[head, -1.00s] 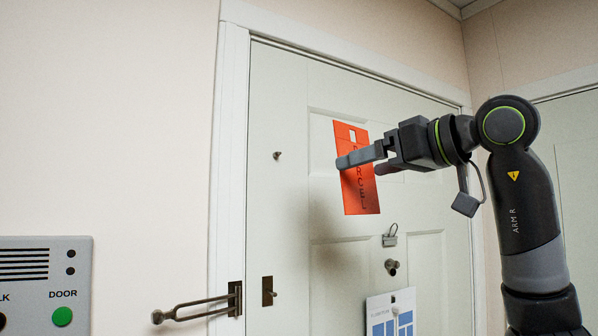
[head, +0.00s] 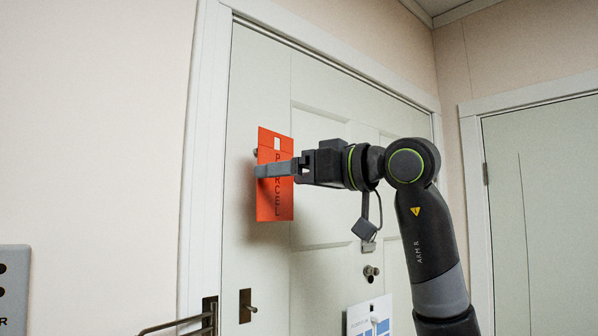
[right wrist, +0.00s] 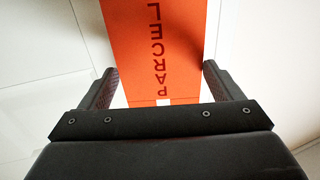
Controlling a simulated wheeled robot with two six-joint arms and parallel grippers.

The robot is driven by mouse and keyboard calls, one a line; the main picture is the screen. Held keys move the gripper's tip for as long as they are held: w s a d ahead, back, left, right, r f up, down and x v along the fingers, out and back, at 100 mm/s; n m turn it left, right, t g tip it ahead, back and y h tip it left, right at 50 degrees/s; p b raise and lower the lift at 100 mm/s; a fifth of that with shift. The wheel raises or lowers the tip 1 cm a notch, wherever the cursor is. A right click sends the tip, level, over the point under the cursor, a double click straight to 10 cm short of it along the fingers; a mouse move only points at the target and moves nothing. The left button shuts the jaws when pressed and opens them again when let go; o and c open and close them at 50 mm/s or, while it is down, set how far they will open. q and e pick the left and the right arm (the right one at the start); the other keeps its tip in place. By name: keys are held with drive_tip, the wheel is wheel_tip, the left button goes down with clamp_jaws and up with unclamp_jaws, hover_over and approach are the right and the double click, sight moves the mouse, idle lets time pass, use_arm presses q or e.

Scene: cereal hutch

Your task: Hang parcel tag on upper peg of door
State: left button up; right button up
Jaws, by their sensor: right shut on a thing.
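The orange parcel tag (head: 275,205), lettered PARCEL with a slot near its top, hangs upright in my right gripper (head: 276,168) in front of the white door (head: 330,205). The right wrist view shows the tag (right wrist: 155,40) between the two fingers (right wrist: 160,85), its slot end toward the palm. The upper peg (head: 255,153) shows as a small knob at the tag's left edge, partly hidden by it. The slot is right of and slightly above that knob. The gap between tag and door cannot be told. My left gripper is out of view.
A lower peg on a dark plate (head: 247,306) is below the tag. A metal latch (head: 180,324) is at the frame's lower left. A round knob (head: 371,272) and a white and blue notice (head: 369,315) are lower right. A grey panel (head: 14,290) is far left.

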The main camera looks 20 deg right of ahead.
sight(281, 179)
drive_tip(key=w, duration=0.1)
drive_tip(key=w+a, duration=0.1)
drive_tip(key=w, duration=0.1)
drive_tip(key=shift+w+a+f, duration=0.15)
drive_tip(key=shift+w+f, duration=0.1)
drive_tip(key=shift+w, duration=0.05)
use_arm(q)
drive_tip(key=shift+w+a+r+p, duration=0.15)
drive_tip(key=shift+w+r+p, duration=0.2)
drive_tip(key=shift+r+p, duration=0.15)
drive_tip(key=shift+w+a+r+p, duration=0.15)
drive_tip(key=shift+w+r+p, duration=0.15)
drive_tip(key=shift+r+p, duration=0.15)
use_arm(e)
drive_tip(key=shift+w+a+f, duration=0.1)
drive_tip(key=shift+w+a, duration=0.1)
drive_tip(key=shift+w, duration=0.5)
drive_tip(key=o, duration=1)
